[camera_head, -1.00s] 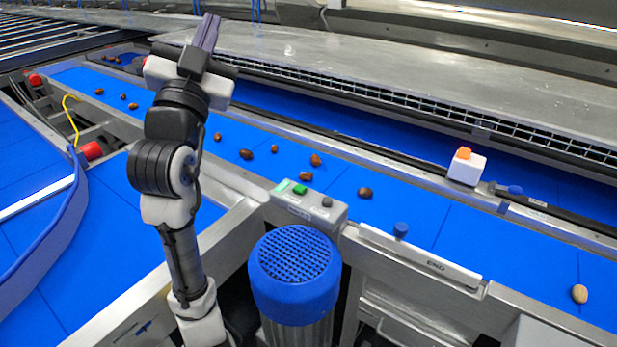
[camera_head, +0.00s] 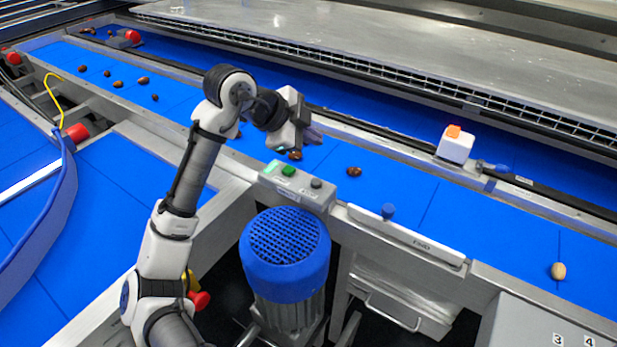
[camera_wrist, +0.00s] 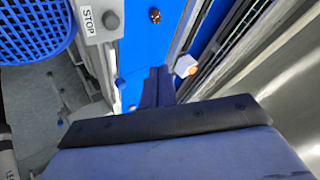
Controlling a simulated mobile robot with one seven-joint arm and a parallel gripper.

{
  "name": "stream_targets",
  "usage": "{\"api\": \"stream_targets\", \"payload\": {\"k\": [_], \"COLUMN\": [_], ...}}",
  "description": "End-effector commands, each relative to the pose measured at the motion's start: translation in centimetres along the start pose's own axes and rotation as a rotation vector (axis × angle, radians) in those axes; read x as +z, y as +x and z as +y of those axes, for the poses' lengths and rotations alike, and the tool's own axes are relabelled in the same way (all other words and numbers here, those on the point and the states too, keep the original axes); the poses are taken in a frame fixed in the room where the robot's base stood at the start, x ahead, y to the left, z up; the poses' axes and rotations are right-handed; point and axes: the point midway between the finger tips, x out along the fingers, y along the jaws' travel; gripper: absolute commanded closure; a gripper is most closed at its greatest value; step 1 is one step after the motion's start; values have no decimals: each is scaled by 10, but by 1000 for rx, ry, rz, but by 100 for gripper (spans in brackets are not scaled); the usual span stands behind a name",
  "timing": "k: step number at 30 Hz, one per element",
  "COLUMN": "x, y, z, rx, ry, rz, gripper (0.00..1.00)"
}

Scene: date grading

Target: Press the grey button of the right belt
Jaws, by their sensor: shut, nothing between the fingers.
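The control box (camera_head: 283,194) sits on the near rail of the long blue belt (camera_head: 400,190), with a green button (camera_head: 288,171) and a grey button (camera_head: 316,184) to its right. In the wrist view the grey button (camera_wrist: 110,19) shows at the upper left beside a STOP label (camera_wrist: 89,20). My gripper (camera_head: 314,136) is shut and empty. It is above the belt, behind the box in the head view, and apart from the grey button. In the wrist view its shut fingers (camera_wrist: 158,84) point over the belt, to the right of and below the button.
A blue-capped motor (camera_head: 285,250) stands in front of the box. Several dates, such as one brown date (camera_head: 354,171), lie on the belt. A white block with an orange top (camera_head: 455,147) stands on the far rail. Another blue belt (camera_head: 120,200) lies at the left.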

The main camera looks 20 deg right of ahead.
Motion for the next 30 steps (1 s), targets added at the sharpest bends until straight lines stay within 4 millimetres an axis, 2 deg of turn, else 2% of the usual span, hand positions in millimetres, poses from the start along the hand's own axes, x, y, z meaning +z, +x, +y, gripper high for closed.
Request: {"api": "stream_targets", "payload": {"k": [14, 30], "x": [4, 38], "y": [5, 54], "z": [4, 38], "rx": [-3, -4], "ry": [-1, -1], "rz": [1, 2], "gripper": [100, 100]}}
